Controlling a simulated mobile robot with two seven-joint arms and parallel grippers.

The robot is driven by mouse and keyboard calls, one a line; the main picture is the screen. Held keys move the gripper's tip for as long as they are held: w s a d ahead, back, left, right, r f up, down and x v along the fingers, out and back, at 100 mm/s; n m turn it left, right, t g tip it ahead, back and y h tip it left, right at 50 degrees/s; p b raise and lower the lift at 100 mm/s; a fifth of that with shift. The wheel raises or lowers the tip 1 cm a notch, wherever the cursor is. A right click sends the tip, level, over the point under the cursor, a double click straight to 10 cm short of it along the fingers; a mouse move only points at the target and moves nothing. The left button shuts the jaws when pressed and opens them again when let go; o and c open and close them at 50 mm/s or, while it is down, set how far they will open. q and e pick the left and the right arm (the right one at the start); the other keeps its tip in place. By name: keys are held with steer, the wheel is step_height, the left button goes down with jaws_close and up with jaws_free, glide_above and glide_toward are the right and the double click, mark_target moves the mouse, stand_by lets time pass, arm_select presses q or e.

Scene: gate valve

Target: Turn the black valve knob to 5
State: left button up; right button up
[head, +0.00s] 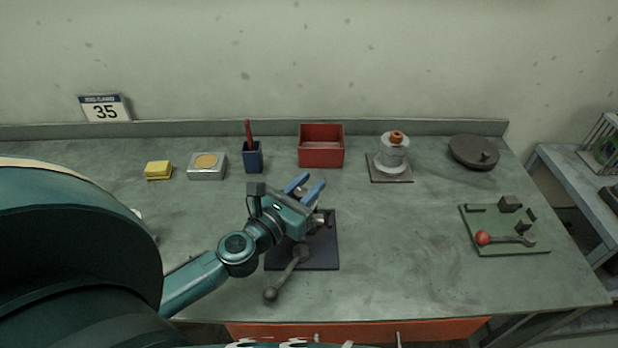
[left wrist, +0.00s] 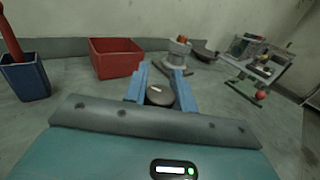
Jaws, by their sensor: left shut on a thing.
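My left gripper (head: 306,188) reaches in from the left over the gate valve on its dark base plate (head: 320,255). In the left wrist view, its two blue fingers (left wrist: 160,88) are closed on either side of a round dark knob (left wrist: 160,96). In the head view the gripper hides most of the valve body. A grey lever (head: 286,274) with a ball end comes out below the gripper toward the front edge. No scale or number on the knob can be read. My right gripper is not in view.
A tray (head: 475,222) with a red-ball lever lies right. The front right bench top is clear.

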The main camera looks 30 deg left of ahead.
arm_select(q)
steer(key=n+y, duration=0.1)
steer(key=y, duration=0.1)
steer(key=n+y, duration=0.3)
steer(key=y, duration=0.1)
steer(key=shift+a+f+n+g+y, duration=0.1)
steer(key=shift+a+n+g+y, duration=0.2)
steer(key=shift+g+y, duration=0.1)
steer(key=shift+s+a+n+g+y+b, duration=0.15)
steer(key=shift+n+g+y+b, duration=0.35)
steer(key=shift+y, duration=0.6)
steer(key=shift+a+n+g+y+b, duration=0.2)
steer(key=shift+n+g+y, duration=0.3)
steer(key=shift+n+y, duration=0.5)
steer(key=o, duration=1)
steer(key=shift+s, duration=0.1)
